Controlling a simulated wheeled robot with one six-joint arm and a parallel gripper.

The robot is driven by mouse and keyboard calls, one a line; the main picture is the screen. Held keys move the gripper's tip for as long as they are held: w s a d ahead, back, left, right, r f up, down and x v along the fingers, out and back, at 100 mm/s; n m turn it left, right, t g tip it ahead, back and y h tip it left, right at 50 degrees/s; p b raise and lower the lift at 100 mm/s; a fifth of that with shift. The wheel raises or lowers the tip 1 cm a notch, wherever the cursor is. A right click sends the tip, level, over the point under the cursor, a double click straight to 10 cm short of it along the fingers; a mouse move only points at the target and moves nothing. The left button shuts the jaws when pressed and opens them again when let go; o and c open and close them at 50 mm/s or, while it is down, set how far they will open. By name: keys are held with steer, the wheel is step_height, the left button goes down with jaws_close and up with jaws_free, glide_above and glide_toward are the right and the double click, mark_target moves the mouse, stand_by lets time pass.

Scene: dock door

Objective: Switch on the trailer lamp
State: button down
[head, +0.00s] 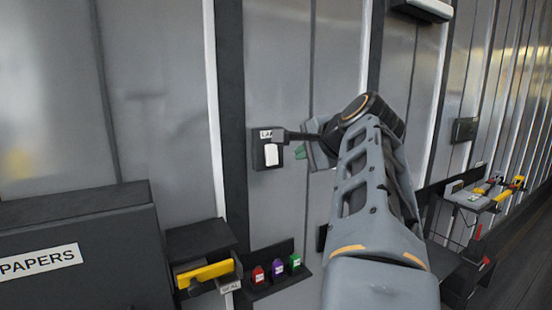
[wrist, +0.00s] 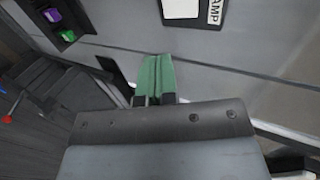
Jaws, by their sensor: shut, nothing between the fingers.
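The lamp switch (head: 258,150) is a dark box on the grey wall with a partly hidden label starting "LA" and a white rocker (head: 272,155). In the wrist view the white rocker (wrist: 181,8) is cut by the top edge, beside a label (wrist: 215,10) ending "AMP". My gripper (head: 300,153) is just right of the switch in the head view, partly hidden behind my arm. In the wrist view its green fingertips (wrist: 155,72) are together, empty, and appear apart from the switch. I cannot tell which way the rocker is pressed.
A dark papers box (head: 75,245) stands at the lower left. A yellow-handled item (head: 205,273) and a rack of red, purple and green pieces (head: 277,270) are below the switch. A light-like fixture (head: 425,9) is at the top. A shelf with yellow tools (head: 485,194) is at the right.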

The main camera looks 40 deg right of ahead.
mark_target(271, 162)
steer(key=shift+r, duration=0.25)
steer(key=p+x, duration=0.1)
steer(key=x, duration=0.3)
steer(key=p+x, duration=0.1)
steer(key=x, duration=0.4)
steer(key=r+p+x, duration=0.1)
steer(key=x, duration=0.3)
steer(key=shift+w+f, duration=0.1)
steer(key=shift+w, duration=0.55)
steer(key=shift+f, duration=0.1)
